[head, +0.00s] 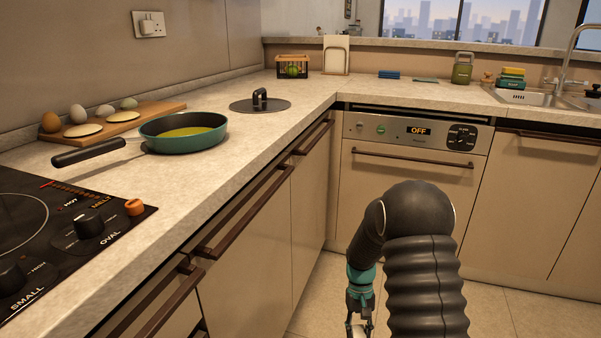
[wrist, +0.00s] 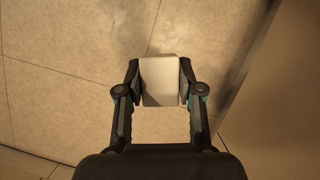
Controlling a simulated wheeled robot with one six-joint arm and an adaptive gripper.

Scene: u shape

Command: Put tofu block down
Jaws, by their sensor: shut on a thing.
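A pale white tofu block (wrist: 160,82) sits between the two fingers of my gripper (wrist: 160,84) in the wrist view. The fingers press on its left and right sides. Below it in that view is the tiled floor, so it is held in the air. In the head view my gripper (head: 360,325) hangs low in front of the cabinets, partly cut off by the bottom edge. The block cannot be made out clearly there.
The counter (head: 215,155) holds a teal pan (head: 183,133) with yellow liquid, a board (head: 115,120) with several eggs, a dark lid (head: 260,103) and a stove (head: 60,235). Bare counter lies around the lid. An oven (head: 410,175) and sink (head: 535,97) are farther back.

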